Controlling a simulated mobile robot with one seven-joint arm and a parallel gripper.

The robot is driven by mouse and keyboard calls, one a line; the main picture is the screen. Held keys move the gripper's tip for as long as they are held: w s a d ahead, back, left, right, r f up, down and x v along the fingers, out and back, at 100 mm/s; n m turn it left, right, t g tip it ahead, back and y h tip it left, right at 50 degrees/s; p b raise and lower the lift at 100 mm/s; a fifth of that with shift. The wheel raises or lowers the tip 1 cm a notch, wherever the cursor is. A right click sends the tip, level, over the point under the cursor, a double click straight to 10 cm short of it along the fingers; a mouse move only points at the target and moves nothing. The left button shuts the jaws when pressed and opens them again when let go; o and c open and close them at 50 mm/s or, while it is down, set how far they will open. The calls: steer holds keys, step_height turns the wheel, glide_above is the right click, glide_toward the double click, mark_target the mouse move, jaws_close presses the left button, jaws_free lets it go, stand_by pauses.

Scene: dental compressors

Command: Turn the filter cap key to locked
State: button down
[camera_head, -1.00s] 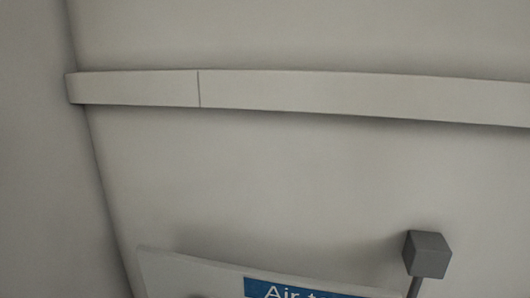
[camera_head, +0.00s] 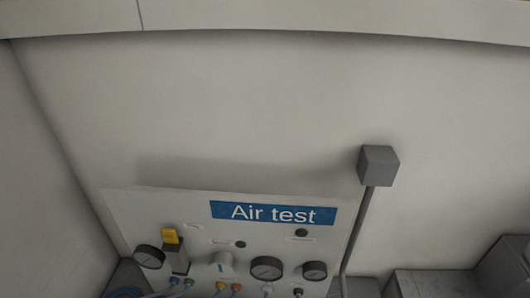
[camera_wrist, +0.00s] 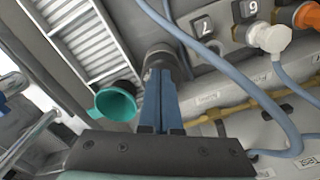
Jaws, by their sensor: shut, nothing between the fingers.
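My gripper (camera_wrist: 160,80) shows in the wrist view with its two blue fingers together and nothing between them. A dark round fitting (camera_wrist: 166,58) is seen just beyond the fingertips; I cannot tell whether they touch it. I cannot make out a filter cap key for certain in either view. In the head view an "Air test" panel (camera_head: 130,215) carries a yellow piece (camera_head: 170,236) on a grey block and a white cylinder (camera_head: 222,265). My gripper is not seen in the head view.
A teal cup (camera_wrist: 115,103) is left of the fingers. A blue hose (camera_wrist: 215,68), a white cap (camera_wrist: 270,38) and an orange cap (camera_wrist: 309,15) lie to the right. Gauges (camera_head: 267,268) line the panel; a grey post (camera_head: 358,230) stands at its right edge.

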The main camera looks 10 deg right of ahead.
steer(key=shift+w+a+p, duration=0.4)
steer(key=shift+w+p, duration=0.05)
steer(key=shift+p, duration=0.45)
steer(key=shift+a, duration=0.1)
stand_by(0.3)
steer(key=shift+s+a+r+p, duration=0.1)
steer(key=shift+s+a+p, duration=0.15)
steer(key=shift+p, duration=0.25)
step_height(320, 180, up, 6)
steer(key=p, duration=0.5)
steer(key=shift+p, duration=0.3)
steer(key=shift+w, duration=0.1)
